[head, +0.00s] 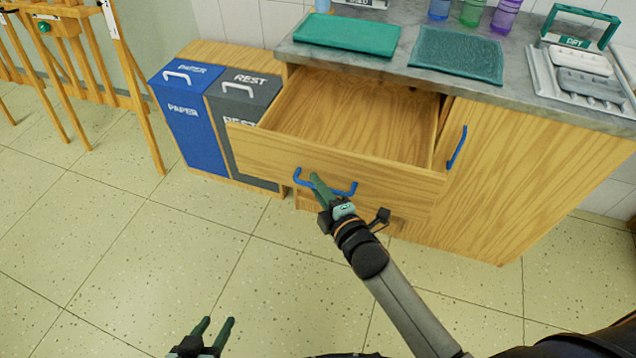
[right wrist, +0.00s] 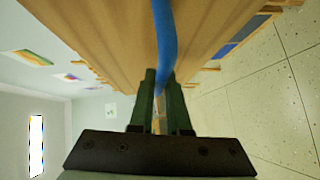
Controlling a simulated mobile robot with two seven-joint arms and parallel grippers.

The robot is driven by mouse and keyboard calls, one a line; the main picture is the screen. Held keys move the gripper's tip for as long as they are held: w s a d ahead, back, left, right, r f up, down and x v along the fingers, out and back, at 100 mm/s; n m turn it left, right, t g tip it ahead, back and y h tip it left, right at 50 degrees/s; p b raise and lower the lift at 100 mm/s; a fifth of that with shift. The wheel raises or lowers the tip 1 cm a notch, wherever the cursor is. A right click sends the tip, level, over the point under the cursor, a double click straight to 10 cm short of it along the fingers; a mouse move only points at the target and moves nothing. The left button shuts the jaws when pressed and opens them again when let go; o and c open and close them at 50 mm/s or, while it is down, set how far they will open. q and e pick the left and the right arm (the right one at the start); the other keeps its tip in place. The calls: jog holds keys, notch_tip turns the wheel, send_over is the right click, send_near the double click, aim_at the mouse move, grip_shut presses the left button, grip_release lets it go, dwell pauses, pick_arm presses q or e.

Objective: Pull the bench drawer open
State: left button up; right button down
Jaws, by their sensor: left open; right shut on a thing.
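The bench drawer (head: 335,165) is a wooden drawer pulled well out from under the grey bench top, and its inside shows empty. Its blue handle (head: 342,191) is on the front panel. My right gripper (head: 316,183) is shut on the blue handle, near its middle. In the right wrist view, the handle (right wrist: 164,45) runs down between the two green fingers of the gripper (right wrist: 162,85). My left gripper (head: 214,332) is open and empty, low over the floor at the bottom of the head view, away from the bench.
A blue paper bin (head: 188,125) and a grey rest bin (head: 240,105) stand left of the drawer. A cupboard door with a blue handle (head: 457,147) is to the right. Green cloths (head: 347,33) and a tray (head: 580,85) lie on the bench top. The floor in front is clear.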

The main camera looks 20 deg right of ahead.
jog(key=c, duration=0.9)
grip_release()
jog(key=shift+p+v, duration=0.85)
jog(key=shift+v, duration=5.4)
